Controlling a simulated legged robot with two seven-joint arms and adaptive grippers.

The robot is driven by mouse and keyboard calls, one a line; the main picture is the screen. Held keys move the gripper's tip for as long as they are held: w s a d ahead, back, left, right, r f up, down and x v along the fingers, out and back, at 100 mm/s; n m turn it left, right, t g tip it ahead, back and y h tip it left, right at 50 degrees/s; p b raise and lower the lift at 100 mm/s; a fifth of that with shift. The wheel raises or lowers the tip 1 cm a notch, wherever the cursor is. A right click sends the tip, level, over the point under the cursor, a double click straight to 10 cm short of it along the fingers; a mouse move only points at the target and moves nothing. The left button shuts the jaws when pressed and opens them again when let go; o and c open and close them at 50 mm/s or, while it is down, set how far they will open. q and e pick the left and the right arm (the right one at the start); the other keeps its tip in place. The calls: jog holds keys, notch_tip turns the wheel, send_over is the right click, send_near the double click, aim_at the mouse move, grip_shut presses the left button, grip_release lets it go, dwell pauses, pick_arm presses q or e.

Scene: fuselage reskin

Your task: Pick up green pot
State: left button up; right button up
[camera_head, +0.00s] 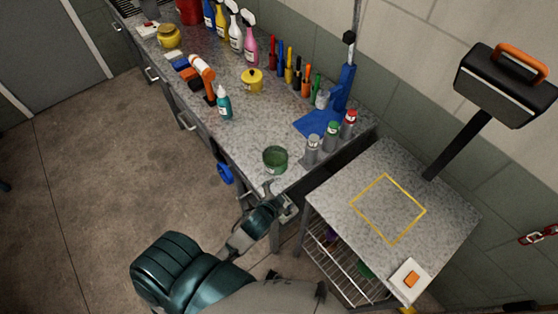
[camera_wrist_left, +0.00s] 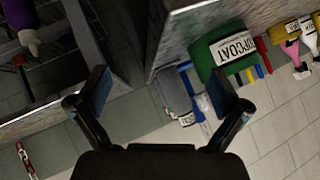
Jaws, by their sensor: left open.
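The green pot (camera_head: 275,160) stands on the speckled grey counter close to its near corner. In the left wrist view the pot (camera_wrist_left: 228,48) shows a white label reading "OPCOAT" and lies at upper right, partly behind the right-hand finger. My left gripper (camera_head: 278,197) is at the counter's near edge, just short of the pot in the head view. In the left wrist view my left gripper (camera_wrist_left: 158,88) is open with its fingers wide apart, and the pot is not between them. My right gripper is not seen.
A teal bottle (camera_head: 224,103) and yellow pot (camera_head: 252,81) stand farther back. A side table (camera_head: 455,218) with a yellow square outline is at right. Counter left of the pot is clear.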

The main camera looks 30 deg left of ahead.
pick_arm(q)
jog(key=w+d+r+m+t+h, duration=0.25)
jog(key=w+r+m+t, duration=0.3)
jog(key=r, duration=0.35)
jog(key=w+d+r+m+t+h, duration=0.2)
jog(key=w+d+r+m+t, duration=0.15)
jog(key=w+r, duration=0.4)
jog(key=s+d+r+m+g+h, duration=0.3)
jog(key=d+r+m+g+h, duration=0.4)
jog(key=m, duration=0.9)
jog(key=s+d+r+m+g+h, duration=0.2)
jog(key=d+r+m+g+h, duration=0.3)
jog(key=m+h, duration=0.75)
jog(key=m+g+y+p, duration=0.4)
jog(key=m+g+y, duration=0.3)
jog(key=m+y, duration=1.2)
send_over(275, 164)
notch_tip(275, 164, down, 26)
jog(key=n+y, duration=0.4)
jog(key=shift+f+n, duration=0.15)
jog(key=shift+n, duration=0.1)
jog(key=c, duration=1.4)
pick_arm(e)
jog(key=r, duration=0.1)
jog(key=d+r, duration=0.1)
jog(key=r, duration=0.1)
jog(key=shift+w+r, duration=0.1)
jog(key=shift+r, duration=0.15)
